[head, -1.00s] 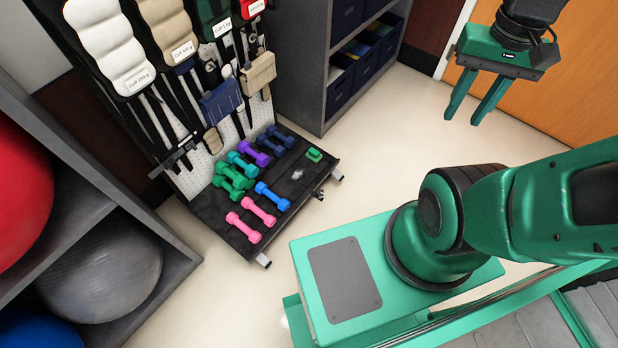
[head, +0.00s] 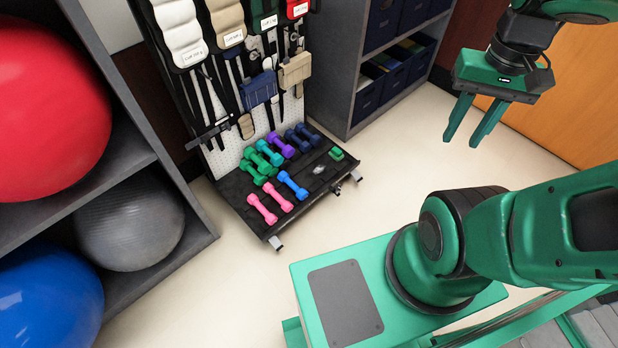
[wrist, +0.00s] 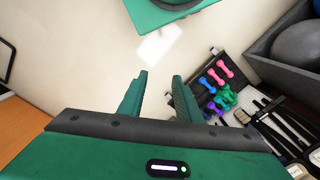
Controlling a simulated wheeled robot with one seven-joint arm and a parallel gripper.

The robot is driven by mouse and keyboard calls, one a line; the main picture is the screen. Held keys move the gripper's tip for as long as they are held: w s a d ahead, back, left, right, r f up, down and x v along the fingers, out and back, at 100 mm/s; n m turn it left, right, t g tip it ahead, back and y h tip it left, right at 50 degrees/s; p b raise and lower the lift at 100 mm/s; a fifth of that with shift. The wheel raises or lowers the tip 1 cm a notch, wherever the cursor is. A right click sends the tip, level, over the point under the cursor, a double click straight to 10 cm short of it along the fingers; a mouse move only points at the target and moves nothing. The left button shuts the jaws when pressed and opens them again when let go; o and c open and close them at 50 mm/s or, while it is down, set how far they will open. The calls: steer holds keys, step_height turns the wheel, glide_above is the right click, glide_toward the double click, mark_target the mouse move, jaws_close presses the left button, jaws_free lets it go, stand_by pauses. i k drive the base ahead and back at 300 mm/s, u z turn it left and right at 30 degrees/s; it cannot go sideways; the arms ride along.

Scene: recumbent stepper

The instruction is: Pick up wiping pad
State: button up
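I cannot make out for certain which thing is the wiping pad. A small green block-like item (head: 336,153) lies at the right end of the black rack tray (head: 262,228). A small whitish item (head: 318,169) lies near it; both are too small to identify. My gripper (head: 464,140) hangs in the air at the upper right, well apart from the rack. In the wrist view its two fingers (wrist: 160,78) are spread, with nothing between them.
Several dumbbells (head: 262,209) lie on the tray, below hanging cuffs. A grey shelf (head: 190,217) with a red ball (head: 45,110), a grey ball (head: 130,225) and a blue ball (head: 45,300) stands left. A cubby unit (head: 335,85) stands behind. The floor (head: 400,165) between is clear.

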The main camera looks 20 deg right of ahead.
mark_target(336, 153)
steer(key=k, duration=0.55)
steer(key=z, duration=0.45)
steer(key=i, duration=1.8)
steer(key=u, duration=0.55)
